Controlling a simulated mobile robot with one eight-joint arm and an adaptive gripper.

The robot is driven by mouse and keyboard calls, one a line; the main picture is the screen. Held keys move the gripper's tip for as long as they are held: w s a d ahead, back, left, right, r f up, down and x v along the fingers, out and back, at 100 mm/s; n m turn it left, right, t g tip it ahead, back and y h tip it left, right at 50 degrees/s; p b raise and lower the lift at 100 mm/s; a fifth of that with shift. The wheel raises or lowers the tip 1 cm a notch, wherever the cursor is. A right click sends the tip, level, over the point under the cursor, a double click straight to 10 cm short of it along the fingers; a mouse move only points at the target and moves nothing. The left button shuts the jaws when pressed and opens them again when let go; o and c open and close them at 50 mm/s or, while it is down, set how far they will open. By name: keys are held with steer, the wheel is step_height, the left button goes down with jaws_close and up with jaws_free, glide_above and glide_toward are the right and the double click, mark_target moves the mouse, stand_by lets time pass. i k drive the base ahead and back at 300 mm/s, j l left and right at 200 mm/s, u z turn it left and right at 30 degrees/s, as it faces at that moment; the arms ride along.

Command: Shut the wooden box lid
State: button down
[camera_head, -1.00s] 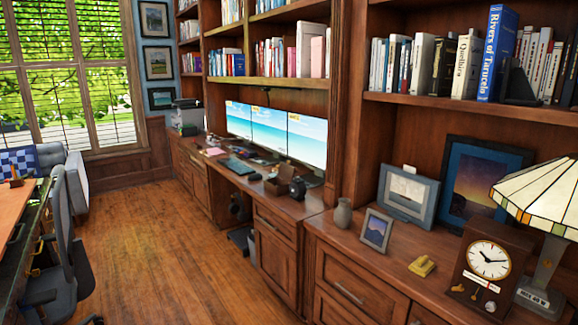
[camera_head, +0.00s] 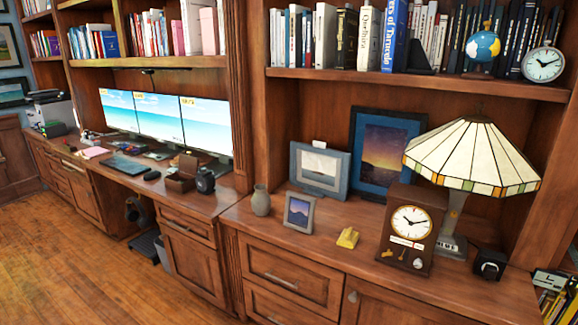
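A small wooden box (camera_head: 181,183) stands on the desk part of the counter, in front of the right-hand monitor. Its lid (camera_head: 188,163) appears raised at the back, though the box is small in the view. A dark round object (camera_head: 205,181) stands close to its right side. My gripper is not in the head view, so its place relative to the box cannot be told.
The desk (camera_head: 140,178) runs along the bookcase wall, with three monitors (camera_head: 158,118) behind the box. A grey vase (camera_head: 261,200), a small photo frame (camera_head: 299,212), a clock (camera_head: 409,228) and a lamp (camera_head: 472,160) stand on the right-hand counter. The wood floor (camera_head: 95,270) is clear.

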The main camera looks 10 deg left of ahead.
mark_target(188, 164)
steer(key=i+j+u, duration=1.2)
steer(key=i+u, duration=0.4)
steer(key=i+z, duration=0.2)
steer(key=i, duration=0.3)
steer(key=i+j+z, duration=0.15)
steer(key=i, duration=0.35)
steer(key=i+j+z, duration=0.2)
steer(key=i, duration=0.3)
steer(key=i+j+z, duration=0.15)
steer(key=i+j, duration=0.15)
steer(key=i, duration=0.2)
